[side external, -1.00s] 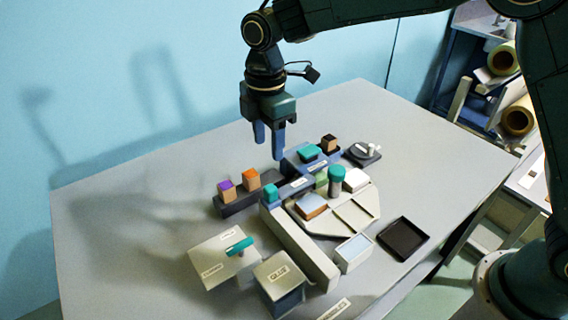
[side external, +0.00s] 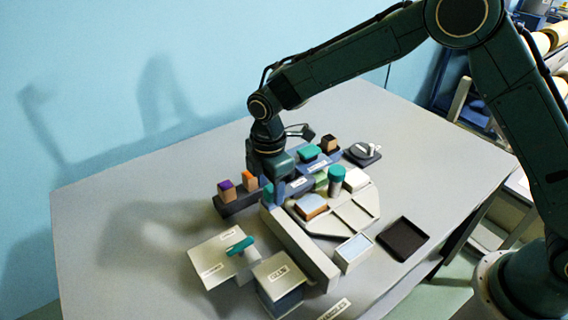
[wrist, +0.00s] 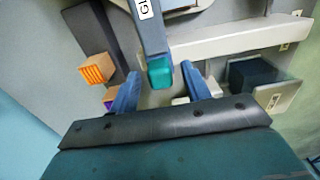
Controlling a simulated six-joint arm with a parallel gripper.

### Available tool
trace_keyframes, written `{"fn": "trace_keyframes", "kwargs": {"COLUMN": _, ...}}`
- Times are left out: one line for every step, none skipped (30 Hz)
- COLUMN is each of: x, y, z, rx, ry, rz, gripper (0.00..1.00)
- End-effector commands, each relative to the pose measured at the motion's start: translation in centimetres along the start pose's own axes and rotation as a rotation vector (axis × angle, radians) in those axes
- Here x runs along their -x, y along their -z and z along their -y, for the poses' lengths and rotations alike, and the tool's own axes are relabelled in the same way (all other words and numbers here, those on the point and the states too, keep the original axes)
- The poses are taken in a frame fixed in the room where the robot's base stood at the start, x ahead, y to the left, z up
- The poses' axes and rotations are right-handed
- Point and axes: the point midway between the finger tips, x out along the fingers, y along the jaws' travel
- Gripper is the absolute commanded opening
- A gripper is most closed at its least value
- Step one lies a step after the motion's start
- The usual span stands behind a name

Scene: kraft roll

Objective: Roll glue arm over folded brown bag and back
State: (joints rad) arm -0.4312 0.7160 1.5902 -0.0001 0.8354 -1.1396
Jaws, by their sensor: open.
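A blue bar with a label starting "GL" (wrist: 149,30), which looks like the glue arm, ends in a teal block (wrist: 160,72) in the wrist view. My gripper (wrist: 160,88) is open, its blue fingers on either side of the line of that teal end. I cannot tell whether they touch it. In the side view my gripper (side external: 270,188) is low over the left end of the fixture and hides most of the glue arm. A brown-edged, pale-topped piece (side external: 311,206), possibly the folded brown bag, lies flat on the pale rounded platform (side external: 362,213).
Purple and orange-topped blocks (side external: 238,190) stand in a dark holder close left of my gripper. A teal-capped cylinder (side external: 335,178) stands behind the platform. A long pale rail (side external: 305,250), a box (side external: 280,280) and a black tray (side external: 403,238) lie nearer the front.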

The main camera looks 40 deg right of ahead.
Motion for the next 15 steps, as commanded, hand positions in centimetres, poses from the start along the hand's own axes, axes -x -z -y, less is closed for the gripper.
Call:
{"fn": "trace_keyframes", "kwargs": {"x": -0.34, "y": -0.02, "z": 0.04, "rx": 0.000, "ry": 0.002, "rz": 0.001, "gripper": 0.47}}
{"fn": "trace_keyframes", "kwargs": {"x": -0.47, "y": -0.02, "z": 0.04, "rx": 0.000, "ry": 0.002, "rz": 0.001, "gripper": 0.47}}
{"fn": "trace_keyframes", "kwargs": {"x": -0.59, "y": -0.02, "z": 0.04, "rx": 0.000, "ry": 0.001, "rz": 0.001, "gripper": 0.47}}
{"fn": "trace_keyframes", "kwargs": {"x": -0.65, "y": -0.01, "z": 0.03, "rx": 0.000, "ry": 0.001, "rz": 0.000, "gripper": 0.47}}
{"fn": "trace_keyframes", "kwargs": {"x": -0.70, "y": -0.01, "z": 0.02, "rx": 0.000, "ry": 0.001, "rz": 0.000, "gripper": 0.47}}
{"fn": "trace_keyframes", "kwargs": {"x": -0.73, "y": -0.01, "z": 0.02, "rx": 0.000, "ry": 0.000, "rz": 0.000, "gripper": 0.47}}
{"fn": "trace_keyframes", "kwargs": {"x": -0.74, "y": -0.01, "z": 0.01, "rx": 0.000, "ry": 0.000, "rz": 0.000, "gripper": 0.47}}
{"fn": "trace_keyframes", "kwargs": {"x": -0.75, "y": -0.01, "z": 0.01, "rx": 0.000, "ry": 0.000, "rz": 0.000, "gripper": 0.47}}
{"fn": "trace_keyframes", "kwargs": {"x": -0.74, "y": 0.00, "z": 0.01, "rx": 0.000, "ry": 0.000, "rz": 0.000, "gripper": 0.47}}
{"fn": "trace_keyframes", "kwargs": {"x": -0.74, "y": 0.00, "z": 0.01, "rx": 0.000, "ry": 0.000, "rz": 0.000, "gripper": 0.47}}
{"fn": "trace_keyframes", "kwargs": {"x": -0.73, "y": 0.00, "z": 0.01, "rx": 0.000, "ry": 0.000, "rz": 0.000, "gripper": 0.47}}
{"fn": "trace_keyframes", "kwargs": {"x": -0.73, "y": 0.00, "z": 0.01, "rx": 0.000, "ry": 0.000, "rz": 0.000, "gripper": 0.47}}
{"fn": "trace_keyframes", "kwargs": {"x": -0.73, "y": -0.01, "z": 0.01, "rx": 0.000, "ry": 0.000, "rz": 0.000, "gripper": 0.45}}
{"fn": "trace_keyframes", "kwargs": {"x": -0.72, "y": -0.01, "z": 0.01, "rx": 0.000, "ry": 0.000, "rz": 0.000, "gripper": 0.39}}
{"fn": "trace_keyframes", "kwargs": {"x": -0.72, "y": -0.01, "z": 0.01, "rx": 0.000, "ry": 0.000, "rz": 0.000, "gripper": 0.32}}
